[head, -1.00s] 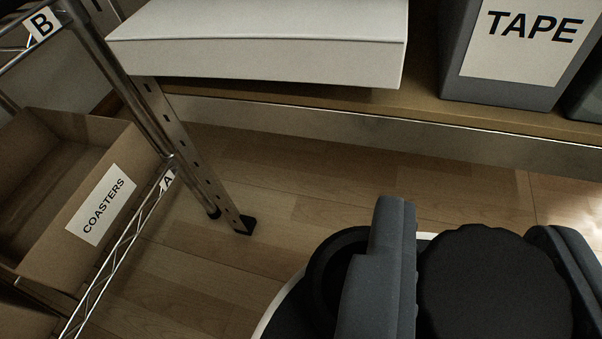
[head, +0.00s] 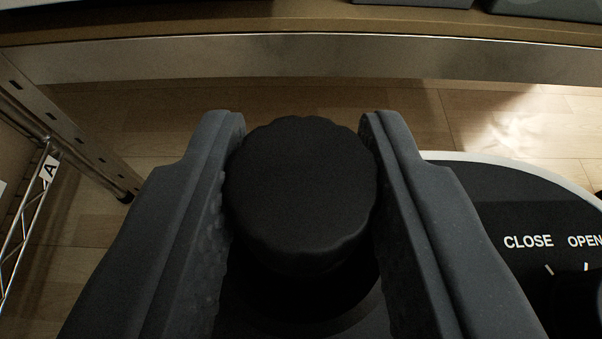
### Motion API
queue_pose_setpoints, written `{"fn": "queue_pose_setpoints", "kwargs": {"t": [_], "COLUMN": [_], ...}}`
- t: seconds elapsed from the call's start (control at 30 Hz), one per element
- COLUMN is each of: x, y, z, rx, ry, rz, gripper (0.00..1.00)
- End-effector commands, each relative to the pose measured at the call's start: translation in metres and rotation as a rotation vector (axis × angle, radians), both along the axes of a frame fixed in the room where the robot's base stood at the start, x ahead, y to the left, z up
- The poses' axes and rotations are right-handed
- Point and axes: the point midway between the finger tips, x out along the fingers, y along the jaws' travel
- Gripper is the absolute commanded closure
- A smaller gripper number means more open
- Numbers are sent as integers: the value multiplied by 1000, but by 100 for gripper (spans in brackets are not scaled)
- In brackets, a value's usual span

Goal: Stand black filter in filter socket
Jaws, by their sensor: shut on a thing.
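The black filter (head: 302,185), a round piece with a scalloped edge, is in the middle of the head view, seen from above. My gripper (head: 303,130) is shut on it, one grey finger on each side. Below the filter lies a dark round rim (head: 362,312), probably the filter socket, partly hidden by the filter and fingers. The filter looks upright and over this rim, but its lower end is in deep shadow. I cannot tell whether it is in the socket or above it.
A dark round-edged panel (head: 490,190) with a pale rim, marked CLOSE and OPEN, lies at the right, with a black knob (head: 580,312) partly in view. A metal-edged shelf (head: 300,58) crosses the back. A wire rack marked A (head: 48,170) stands at the left. Wooden floor shows between.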

Motion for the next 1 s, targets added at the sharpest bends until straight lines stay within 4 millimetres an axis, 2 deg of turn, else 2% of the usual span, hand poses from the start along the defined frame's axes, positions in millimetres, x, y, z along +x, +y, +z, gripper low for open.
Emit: {"fn": "queue_pose_setpoints", "kwargs": {"t": [0.13, 0.17, 0.23, 0.67, 1.0], "x": [0, 0, 0, 0, -49], "y": [0, 0, 0, -1, -2], "z": [-4, -5, -4, 2, 22], "rx": [-1, -1, -1, 0, -1], "ry": [0, 0, 0, 1, 6], "rz": [0, 0, 0, -1, 3], "gripper": [93, 68, 49, 49, 49]}}
